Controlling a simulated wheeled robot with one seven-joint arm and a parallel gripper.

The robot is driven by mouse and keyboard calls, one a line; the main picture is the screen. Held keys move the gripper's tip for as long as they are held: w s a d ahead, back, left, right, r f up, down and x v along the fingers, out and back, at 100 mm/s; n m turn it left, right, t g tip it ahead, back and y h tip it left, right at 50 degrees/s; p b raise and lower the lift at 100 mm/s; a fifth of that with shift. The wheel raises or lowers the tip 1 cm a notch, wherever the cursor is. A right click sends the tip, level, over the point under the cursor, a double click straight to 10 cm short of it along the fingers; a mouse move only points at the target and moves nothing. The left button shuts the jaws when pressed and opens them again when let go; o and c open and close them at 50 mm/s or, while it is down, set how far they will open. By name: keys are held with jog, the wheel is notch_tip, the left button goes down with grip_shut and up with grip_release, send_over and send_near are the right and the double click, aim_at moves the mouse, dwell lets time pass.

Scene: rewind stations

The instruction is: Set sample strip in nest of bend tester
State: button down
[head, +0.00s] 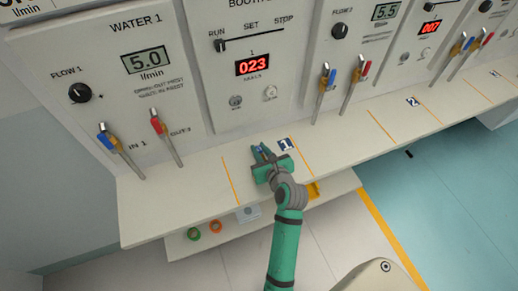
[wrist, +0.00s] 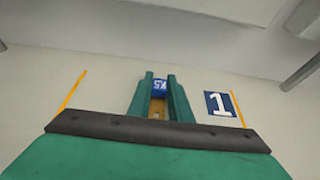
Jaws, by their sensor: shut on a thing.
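My gripper (head: 259,151) is over the bench ledge at station 1, between two orange lines. In the wrist view my gripper (wrist: 159,88) has its two green fingers close together on a small blue-marked piece (wrist: 159,84). The piece has white characters on its blue end and a tan part below, between the fingers. Most of it is hidden by the fingers, so I cannot tell for sure that it is the sample strip. I cannot make out a bend tester or its nest in either view.
The ledge (head: 150,215) is mostly bare around a blue "1" label (head: 286,145). Hose fittings hang at the wall panels, left (head: 170,140) and right (head: 355,85). A lower shelf holds a green ring (head: 194,233), an orange ring (head: 215,227), a grey box (head: 248,213) and a yellow item (head: 314,191).

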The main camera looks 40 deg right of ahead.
jog(key=shift+f, duration=0.15)
jog(key=c, duration=1.6)
grip_release()
